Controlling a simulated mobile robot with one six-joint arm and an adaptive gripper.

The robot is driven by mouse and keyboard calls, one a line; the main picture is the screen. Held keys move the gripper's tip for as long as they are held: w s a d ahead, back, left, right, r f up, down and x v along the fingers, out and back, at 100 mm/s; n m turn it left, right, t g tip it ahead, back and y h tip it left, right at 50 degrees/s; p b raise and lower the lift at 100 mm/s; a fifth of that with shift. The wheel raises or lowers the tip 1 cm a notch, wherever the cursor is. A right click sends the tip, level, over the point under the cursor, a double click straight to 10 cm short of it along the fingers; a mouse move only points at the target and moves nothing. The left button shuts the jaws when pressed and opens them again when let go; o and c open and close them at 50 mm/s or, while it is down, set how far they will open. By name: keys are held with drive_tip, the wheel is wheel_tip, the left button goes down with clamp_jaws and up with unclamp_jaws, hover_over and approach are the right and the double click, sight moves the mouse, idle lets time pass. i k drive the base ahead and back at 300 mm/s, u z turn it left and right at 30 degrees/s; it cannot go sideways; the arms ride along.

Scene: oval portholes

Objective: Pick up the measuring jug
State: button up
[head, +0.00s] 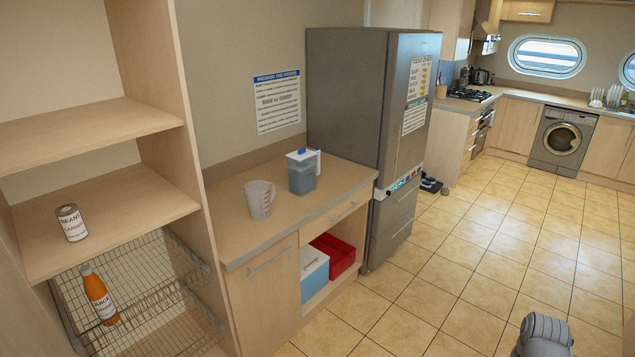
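The measuring jug (259,199) is a clear, greyish jug with reddish markings. It stands upright on the wooden counter (318,208), left of a blue-grey container (303,174) with a white and blue lid. A small gap seems to separate the two. A grey rounded part of my own arm shows at the bottom right, over the floor and well away from the jug. My gripper's fingers are not in view.
A tall grey fridge (345,95) stands right of the counter. Open shelves on the left hold a beans can (71,222) and an orange juice bottle (99,294). A red bin (334,256) and a blue-white box (314,274) sit under the counter.

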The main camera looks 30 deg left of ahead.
sight(257, 193)
drive_tip(key=u, duration=0.05)
drive_tip(key=i, duration=0.8)
drive_tip(key=u, duration=0.7)
drive_tip(key=i, duration=1.15)
drive_tip(key=u, duration=0.6)
drive_tip(key=k, duration=0.95)
drive_tip(key=u, duration=0.15)
drive_tip(key=i, duration=0.45)
